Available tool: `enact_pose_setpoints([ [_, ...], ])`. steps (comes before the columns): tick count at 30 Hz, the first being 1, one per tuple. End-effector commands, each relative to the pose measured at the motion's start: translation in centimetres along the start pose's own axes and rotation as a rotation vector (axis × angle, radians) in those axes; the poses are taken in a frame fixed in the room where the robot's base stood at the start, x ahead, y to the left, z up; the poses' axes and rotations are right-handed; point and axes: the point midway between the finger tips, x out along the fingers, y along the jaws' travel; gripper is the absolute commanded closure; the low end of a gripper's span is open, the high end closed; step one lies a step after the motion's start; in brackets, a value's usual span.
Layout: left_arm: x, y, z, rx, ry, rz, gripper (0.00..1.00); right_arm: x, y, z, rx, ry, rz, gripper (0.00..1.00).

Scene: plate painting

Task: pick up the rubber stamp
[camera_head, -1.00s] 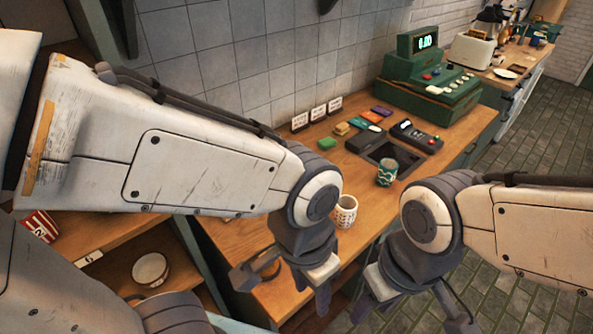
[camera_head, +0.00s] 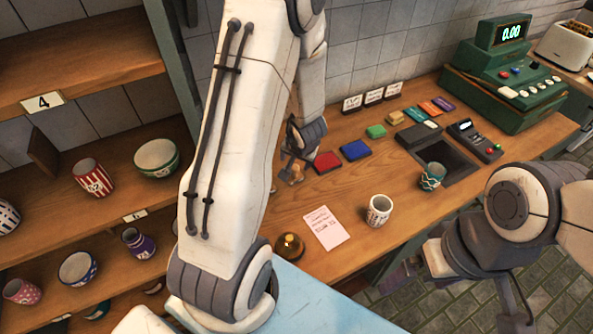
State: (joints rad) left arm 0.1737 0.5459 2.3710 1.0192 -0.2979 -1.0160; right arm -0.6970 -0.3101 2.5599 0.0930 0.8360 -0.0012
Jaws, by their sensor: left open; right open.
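What looks like the rubber stamp (camera_head: 293,173), a small tan wooden piece, stands on the counter left of the red ink pad. It is partly hidden by my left gripper (camera_head: 290,160), which points down right at it. My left gripper's fingers are small and partly hidden here, and nothing shows lifted in them. My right gripper (camera_head: 455,290) is open and empty at the lower right, in front of the counter edge.
Red (camera_head: 327,162), blue (camera_head: 355,150) and green (camera_head: 376,131) pads lie along the counter. A patterned cup (camera_head: 379,210), a pink paper (camera_head: 326,227) and a brass bell (camera_head: 289,246) stand nearer. A teal cup (camera_head: 432,176) is right. Shelves of crockery (camera_head: 158,157) are left.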

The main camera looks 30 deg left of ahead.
Motion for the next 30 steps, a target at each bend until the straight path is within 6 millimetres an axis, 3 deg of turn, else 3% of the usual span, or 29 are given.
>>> enact_pose_setpoints([
  [3,2.5,0.0,0.3,-0.002,-0.003,-0.004,0.28,1.5,0.1,0.1,0.002,0.0,0.0,0.0],
  [13,5.4,0.2,-0.1,0.0,0.0,-0.001,0.28,2.2,0.2,0.1,0.004,0.0,0.0,0.0],
  [21,9.2,0.6,-0.4,-0.001,-0.001,-0.001,0.28,2.7,0.2,0.1,0.004,0.0,0.0,0.0],
  [30,9.7,0.6,-0.5,0.0,0.001,0.0,0.28,2.7,0.2,0.1,0.004,0.0,0.0,0.0],
])
